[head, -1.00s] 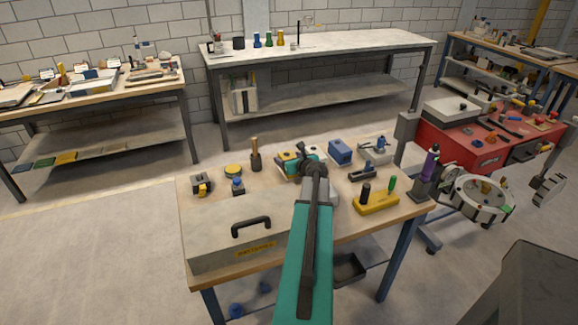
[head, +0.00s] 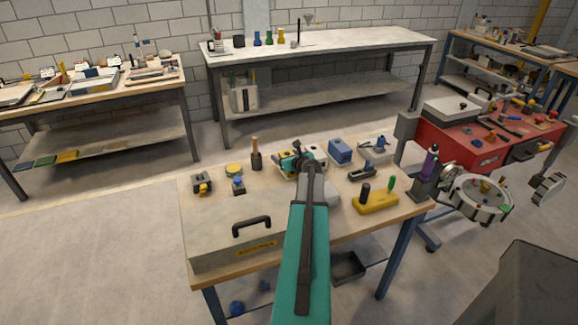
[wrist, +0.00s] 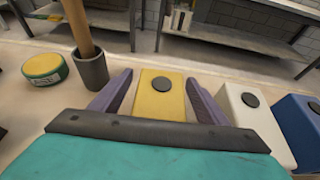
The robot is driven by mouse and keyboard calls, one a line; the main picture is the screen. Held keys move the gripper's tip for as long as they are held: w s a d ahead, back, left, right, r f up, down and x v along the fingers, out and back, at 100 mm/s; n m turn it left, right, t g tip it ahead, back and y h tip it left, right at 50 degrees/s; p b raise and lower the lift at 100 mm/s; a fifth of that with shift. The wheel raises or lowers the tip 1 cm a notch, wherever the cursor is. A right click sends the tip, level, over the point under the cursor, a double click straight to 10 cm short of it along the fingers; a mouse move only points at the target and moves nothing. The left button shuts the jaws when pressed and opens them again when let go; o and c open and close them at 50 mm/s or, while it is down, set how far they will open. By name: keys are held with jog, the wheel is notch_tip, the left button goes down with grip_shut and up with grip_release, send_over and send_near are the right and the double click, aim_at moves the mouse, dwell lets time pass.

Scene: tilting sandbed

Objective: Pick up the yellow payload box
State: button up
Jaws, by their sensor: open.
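The yellow payload box (wrist: 160,102), with a dark round disc on top, stands upright on the bench in the wrist view. My gripper (wrist: 157,80) is open, with one purple-grey finger on each side of the box. I cannot tell whether the fingers touch it. The box's lower near part is hidden behind my gripper's dark bar. In the head view my gripper (head: 293,158) is over the back middle of the bench and hides most of the box.
A white box (wrist: 252,128) and a blue box (wrist: 304,118) stand close to the right. A dark cup with a wooden handle (wrist: 90,70) and a green-yellow round tin (wrist: 44,68) are to the left. A grey case (head: 215,238) fills the bench's front left.

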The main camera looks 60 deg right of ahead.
jog(key=c, duration=1.5)
jog(key=shift+r, duration=0.1)
jog(key=shift+r+b, duration=0.35)
jog(key=shift+r, duration=4.6)
